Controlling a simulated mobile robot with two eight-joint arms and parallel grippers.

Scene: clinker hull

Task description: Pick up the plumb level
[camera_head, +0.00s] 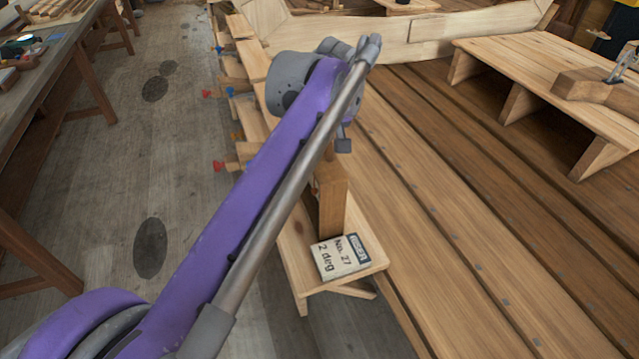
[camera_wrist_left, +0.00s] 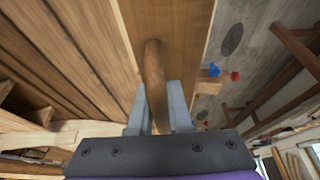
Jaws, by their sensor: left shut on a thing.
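The plumb level, as far as I can tell, is the upright brown wooden piece (camera_head: 332,200) at the centre of the head view, standing at a small wooden bracket shelf. Its upper part is hidden behind my purple left arm. In the left wrist view, my left gripper (camera_wrist_left: 158,88) is shut around a rounded brown wooden handle (camera_wrist_left: 153,62), one grey finger on each side. A flat brown wooden face (camera_wrist_left: 183,30) lies beyond the handle. In the head view the fingers are mostly hidden behind the arm. My right gripper is in neither view.
A card reading "No. 27 2 deg" (camera_head: 341,257) lies on the small shelf (camera_head: 373,264) beside the wooden piece. A workbench (camera_head: 40,90) stands left; grey floor (camera_head: 150,200) between is clear.

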